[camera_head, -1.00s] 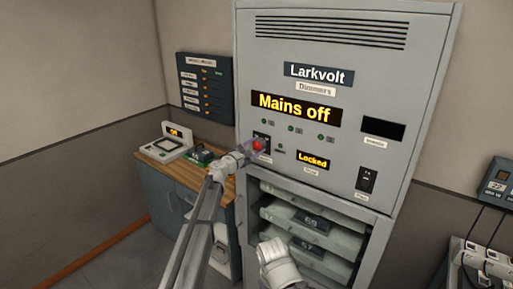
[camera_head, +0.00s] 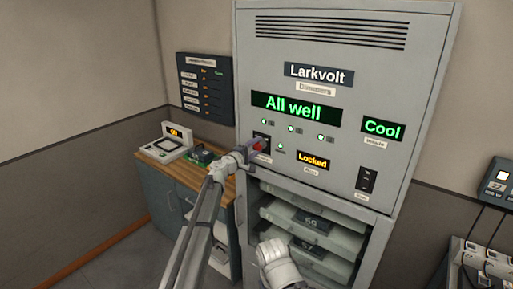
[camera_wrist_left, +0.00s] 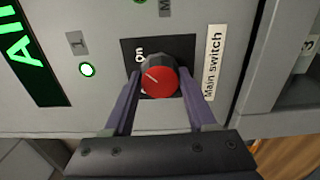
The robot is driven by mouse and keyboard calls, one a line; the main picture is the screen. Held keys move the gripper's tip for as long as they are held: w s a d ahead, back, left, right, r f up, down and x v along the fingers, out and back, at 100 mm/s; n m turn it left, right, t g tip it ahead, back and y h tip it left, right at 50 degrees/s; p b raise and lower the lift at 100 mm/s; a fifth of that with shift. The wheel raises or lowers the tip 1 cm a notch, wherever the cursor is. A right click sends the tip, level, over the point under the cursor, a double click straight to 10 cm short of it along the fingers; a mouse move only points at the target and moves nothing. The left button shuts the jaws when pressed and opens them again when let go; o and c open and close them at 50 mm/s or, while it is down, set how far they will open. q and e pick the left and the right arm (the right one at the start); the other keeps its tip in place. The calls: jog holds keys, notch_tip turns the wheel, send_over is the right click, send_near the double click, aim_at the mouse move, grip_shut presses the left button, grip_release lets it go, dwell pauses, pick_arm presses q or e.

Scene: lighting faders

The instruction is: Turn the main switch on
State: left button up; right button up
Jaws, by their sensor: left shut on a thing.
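The main switch is a red-faced round knob (camera_wrist_left: 161,80) on a black plate marked "On", beside a "Main switch" label (camera_wrist_left: 213,62), in the left wrist view. The white line on the knob slants toward "On". My left gripper (camera_wrist_left: 165,95) is shut on the knob, one finger on each side. In the head view the same gripper (camera_head: 250,150) reaches the cabinet front from the left and partly hides the knob. The cabinet's display (camera_head: 296,106) reads "All well" in green.
The grey Larkvolt cabinet (camera_head: 345,60) also shows a green "Cool" display (camera_head: 383,127) and an amber "Locked" display (camera_head: 313,161). Open shelves lie below. A wooden-topped counter (camera_head: 180,170) with small devices stands at the left.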

dwell(0.6)
pick_arm(q)
jog(key=o, duration=1.4)
jog(key=v, duration=0.8)
jog(key=shift+w, duration=0.1)
